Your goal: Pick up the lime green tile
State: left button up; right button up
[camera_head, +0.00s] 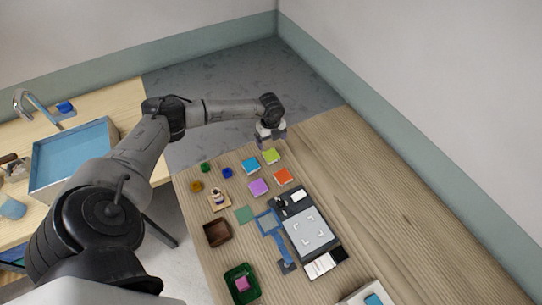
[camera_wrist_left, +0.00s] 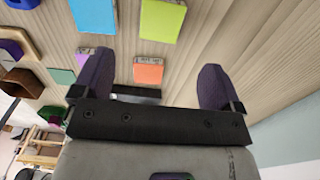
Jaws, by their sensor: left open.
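The lime green tile (camera_head: 271,156) lies flat on the wooden table near its far edge, with a cyan tile to its left and an orange tile below it in the head view. In the left wrist view the lime green tile (camera_wrist_left: 162,20) shows at the top, beyond the fingers. My left gripper (camera_head: 270,142) is just beyond the tile, above the table's far edge, and its fingers are apart with nothing between them. In the wrist view the open fingers of the left gripper (camera_wrist_left: 155,85) stand wide. My right gripper is not in view.
The cyan tile (camera_head: 251,166), orange tile (camera_head: 283,176) and purple tile (camera_head: 259,187) lie close by. A dark device with a grey plate (camera_head: 308,232), a brown tray (camera_head: 217,233) and a green tray (camera_head: 242,284) are nearer. The table's right side is clear.

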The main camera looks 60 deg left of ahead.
aim_at(271, 155)
pick_arm(q)
jog(key=shift+f, duration=5)
jog(key=c, duration=1.1)
jog(key=shift+r, duration=0.15)
